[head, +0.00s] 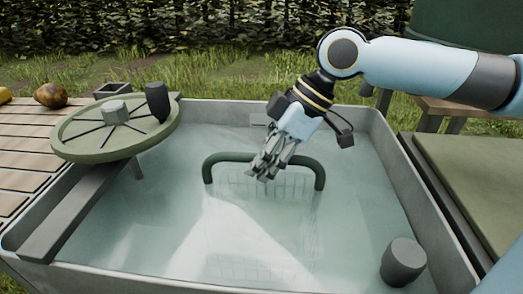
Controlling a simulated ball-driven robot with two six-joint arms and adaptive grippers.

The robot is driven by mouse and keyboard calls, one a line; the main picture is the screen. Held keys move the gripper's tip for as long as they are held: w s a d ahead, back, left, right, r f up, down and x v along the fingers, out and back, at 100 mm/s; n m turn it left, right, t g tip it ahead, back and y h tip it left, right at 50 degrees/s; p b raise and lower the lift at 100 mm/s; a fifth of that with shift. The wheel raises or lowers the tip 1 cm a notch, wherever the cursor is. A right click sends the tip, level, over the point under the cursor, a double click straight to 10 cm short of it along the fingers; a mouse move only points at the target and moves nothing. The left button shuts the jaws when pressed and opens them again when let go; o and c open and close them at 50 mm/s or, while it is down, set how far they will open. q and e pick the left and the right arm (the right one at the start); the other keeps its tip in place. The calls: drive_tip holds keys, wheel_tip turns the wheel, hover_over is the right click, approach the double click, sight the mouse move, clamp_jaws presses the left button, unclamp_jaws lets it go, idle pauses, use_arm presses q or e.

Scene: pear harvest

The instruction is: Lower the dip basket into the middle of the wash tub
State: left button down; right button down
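The wash tub (425,215) is a grey, wide basin filled with pale water. The dip basket's dark green arched handle (312,162) stands above the water near the tub's middle. Its wire basket (290,187) shows faintly through the water below, so its depth is hard to judge. My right gripper (262,175) comes from the upper right, with its fingers pointing down across the middle of the handle's top bar. The fingers hide that part of the bar, and I cannot tell whether they are closed on it. My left gripper is not in view.
A green spoked disc (75,135) with a dark cup (157,102) overlaps the tub's back left corner. A grey plank (75,215) lies along the left side. A grey cylinder (403,262) is at the front right. A slatted table (25,140) bears a brownish pear (50,95).

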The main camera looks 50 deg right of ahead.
drive_tip(key=c, duration=2)
unclamp_jaws()
drive_tip(key=o, duration=0.6)
